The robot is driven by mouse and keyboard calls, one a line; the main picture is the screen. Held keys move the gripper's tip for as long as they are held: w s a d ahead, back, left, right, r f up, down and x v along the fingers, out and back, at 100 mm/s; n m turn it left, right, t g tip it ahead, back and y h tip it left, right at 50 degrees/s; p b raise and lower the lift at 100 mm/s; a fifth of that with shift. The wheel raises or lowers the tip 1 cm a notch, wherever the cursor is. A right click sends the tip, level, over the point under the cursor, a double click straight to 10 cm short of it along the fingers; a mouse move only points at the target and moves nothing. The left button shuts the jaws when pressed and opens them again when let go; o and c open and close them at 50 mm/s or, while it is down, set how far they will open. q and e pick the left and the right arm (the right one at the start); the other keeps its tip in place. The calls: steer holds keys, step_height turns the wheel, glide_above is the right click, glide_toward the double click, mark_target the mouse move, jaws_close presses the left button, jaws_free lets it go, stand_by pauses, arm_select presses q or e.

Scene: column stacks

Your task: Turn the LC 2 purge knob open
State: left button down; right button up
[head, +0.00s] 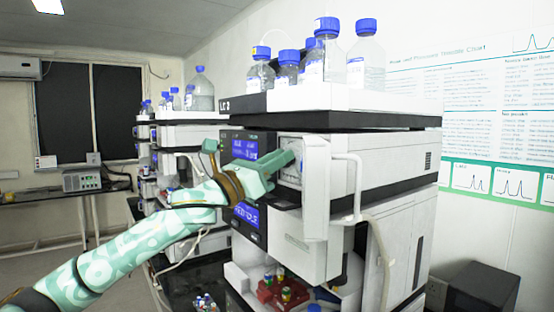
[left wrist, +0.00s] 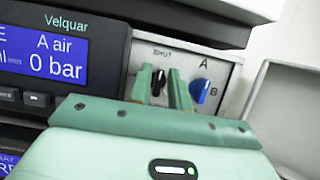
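In the left wrist view a black knob (left wrist: 158,82) shows between the fingers on a pale panel, under a small, partly legible label. Neither knob is plainly marked as purge. My left gripper (left wrist: 163,88) is open, its green fingers spread at either side of the black knob; I cannot tell whether they touch it. In the head view the left gripper (head: 290,163) reaches to the panel of the near stack (head: 320,97), whose label is hard to read. My right gripper is not in view.
A white door (head: 317,195) stands open to the right of the knob panel. A display (left wrist: 45,50) reading "A air" and "0 bar" is at the left. Blue-capped bottles (head: 366,65) stand on top, and small vials (head: 285,294) sit below. Another stack (head: 180,135) is behind.

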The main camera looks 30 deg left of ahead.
arm_select(q)
steer(key=shift+n, duration=0.6)
steer(key=n+y+p, duration=0.1)
steer(key=n, duration=0.2)
steer(key=shift+r+t+y, duration=0.1)
steer(key=shift+t+y, duration=0.2)
steer(key=shift+y, duration=0.1)
steer(key=n+y+p, duration=0.1)
steer(key=n+p, duration=0.1)
steer(key=shift+n+y, duration=0.3)
steer(key=shift+a+f+n+g+y+p, duration=0.1)
steer(key=shift+n+g+y+p, duration=0.6)
steer(key=shift+n+p, duration=1.9)
steer(key=shift+f+n+g+y+p, duration=0.1)
steer(key=shift+n+g+y+p, duration=0.2)
steer(key=shift+n+y+p, duration=1.45)
steer(key=shift+a+f+n+g+y+p, duration=0.1)
steer(key=shift+n+g+p, duration=0.4)
steer(key=shift+n+p, duration=2.9)
steer(key=shift+m+p, duration=0.45)
steer(key=c, duration=1.5)
jaws_free()
steer(key=shift+c, duration=0.2)
